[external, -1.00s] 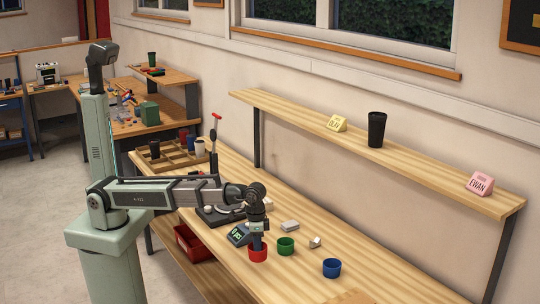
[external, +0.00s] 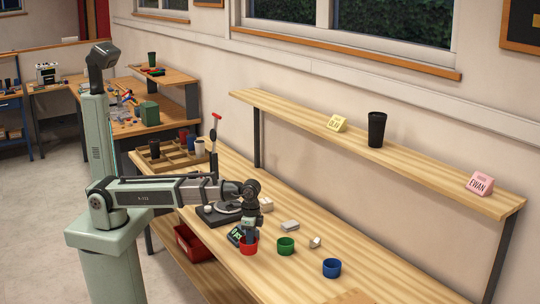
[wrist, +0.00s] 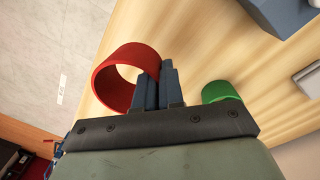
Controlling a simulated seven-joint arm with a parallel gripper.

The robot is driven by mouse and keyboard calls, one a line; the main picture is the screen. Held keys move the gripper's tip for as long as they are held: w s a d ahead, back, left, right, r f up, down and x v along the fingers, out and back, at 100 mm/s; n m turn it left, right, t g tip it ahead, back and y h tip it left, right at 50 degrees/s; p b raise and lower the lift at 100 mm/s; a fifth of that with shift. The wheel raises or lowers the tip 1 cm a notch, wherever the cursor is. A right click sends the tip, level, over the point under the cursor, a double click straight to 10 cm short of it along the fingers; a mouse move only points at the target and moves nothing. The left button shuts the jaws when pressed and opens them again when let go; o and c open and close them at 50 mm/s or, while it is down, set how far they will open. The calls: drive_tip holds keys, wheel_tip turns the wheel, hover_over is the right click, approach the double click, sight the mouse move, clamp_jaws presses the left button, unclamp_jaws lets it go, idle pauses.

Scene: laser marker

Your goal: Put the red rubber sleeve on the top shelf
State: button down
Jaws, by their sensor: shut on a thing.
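The red rubber sleeve (external: 249,247) is an open ring at the bench's front edge. In the wrist view the sleeve (wrist: 108,82) has its right-hand wall between the two closed fingers. My gripper (wrist: 160,88) is shut on that wall; it points down over the bench in the external view (external: 250,236). Whether the sleeve is clear of the bench top is hard to tell. The top shelf (external: 430,172) is a long pale board on the wall behind the bench, up and right of my gripper.
On the shelf stand a yellow name block (external: 337,123), a black tumbler (external: 377,130) and a pink name block (external: 480,185), with bare board between. A green sleeve (external: 286,246) and a blue sleeve (external: 332,268) sit right of my gripper. A dark-based lever device (external: 217,214) stands to the left.

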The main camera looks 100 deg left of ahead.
drive_tip(key=s+a+n, duration=0.1)
drive_tip(key=a, duration=0.3)
drive_tip(key=a+r+n, duration=0.1)
drive_tip(key=a, duration=0.4)
drive_tip(key=s+a+n, duration=0.1)
drive_tip(key=a+n, duration=0.1)
drive_tip(key=a, duration=0.2)
drive_tip(key=shift+s+a+r, duration=0.2)
drive_tip(key=shift+s+r, duration=0.1)
drive_tip(key=shift+s, duration=0.05)
drive_tip(key=s+a+r+n, duration=0.1)
drive_tip(key=s+a+n, duration=0.15)
drive_tip(key=a, duration=0.45)
drive_tip(key=s+a+r+n, duration=0.1)
drive_tip(key=s+a+n, duration=0.1)
drive_tip(key=s+a, duration=0.35)
drive_tip(key=shift+t, duration=0.3)
drive_tip(key=shift+w+a+f, duration=0.2)
drive_tip(key=shift+a+f, duration=0.1)
drive_tip(key=shift+f, duration=1.4)
drive_tip(key=shift+w+a+f, duration=0.2)
drive_tip(key=shift+a+f, duration=0.15)
drive_tip(key=shift+f, duration=1.35)
drive_tip(key=shift+w+a+f, duration=0.2)
drive_tip(key=shift+a+f, duration=0.1)
drive_tip(key=shift+f, duration=1.4)
drive_tip(key=shift+f, duration=0.15)
drive_tip(key=c, duration=1.3)
unclamp_jaws()
drive_tip(key=shift+o, duration=0.2)
